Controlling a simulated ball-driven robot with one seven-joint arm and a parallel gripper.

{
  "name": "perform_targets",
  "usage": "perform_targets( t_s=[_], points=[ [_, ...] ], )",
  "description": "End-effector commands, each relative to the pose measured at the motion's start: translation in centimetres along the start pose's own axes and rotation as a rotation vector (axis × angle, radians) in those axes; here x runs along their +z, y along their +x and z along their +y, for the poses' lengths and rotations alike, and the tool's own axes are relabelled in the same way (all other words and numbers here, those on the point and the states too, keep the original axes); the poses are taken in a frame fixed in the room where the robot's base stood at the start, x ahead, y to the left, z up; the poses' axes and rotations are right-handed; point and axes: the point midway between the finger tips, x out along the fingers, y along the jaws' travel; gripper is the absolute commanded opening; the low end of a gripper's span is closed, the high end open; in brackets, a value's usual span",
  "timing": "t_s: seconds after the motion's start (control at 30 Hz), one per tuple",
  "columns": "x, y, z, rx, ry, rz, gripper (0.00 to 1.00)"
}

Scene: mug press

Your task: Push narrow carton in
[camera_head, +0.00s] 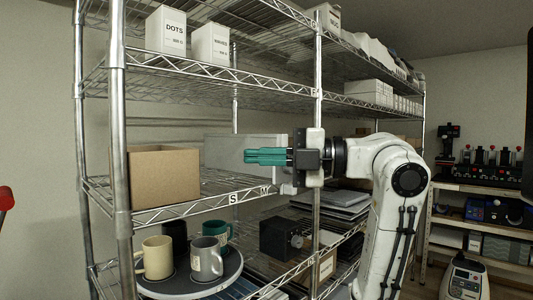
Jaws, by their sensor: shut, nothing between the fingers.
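A long pale grey carton (225,146) lies on the middle wire shelf, partly hidden behind my gripper. An open brown cardboard box (163,178) sits at the left front of the same shelf. Two narrow white cartons stand on the upper shelf: one marked DOTS (166,33) and a labelled one beside it (210,45). I cannot tell for certain which is the task's narrow carton. My gripper (248,156) has teal fingers pointing left, closed together and empty, in front of the pale carton. Whether they touch it is unclear.
A metal shelf post (317,95) rises behind my wrist, and another post (119,130) stands at the left. Below, a round tray (165,290) holds several mugs. A dark boxy device (281,238) sits right of it. Between the brown box and my fingertips there is a gap.

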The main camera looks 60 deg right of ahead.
Motion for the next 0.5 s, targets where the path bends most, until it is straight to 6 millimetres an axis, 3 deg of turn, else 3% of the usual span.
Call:
perform_targets(
  t_s=[0.33, 0.5],
  points=[
    [-0.1, 7.0, 0.2, -0.002, 0.001, 0.004, 0.0],
    [1.8, 8.6, 0.2, -0.002, 0.001, 0.0, 0.0]
  ],
)
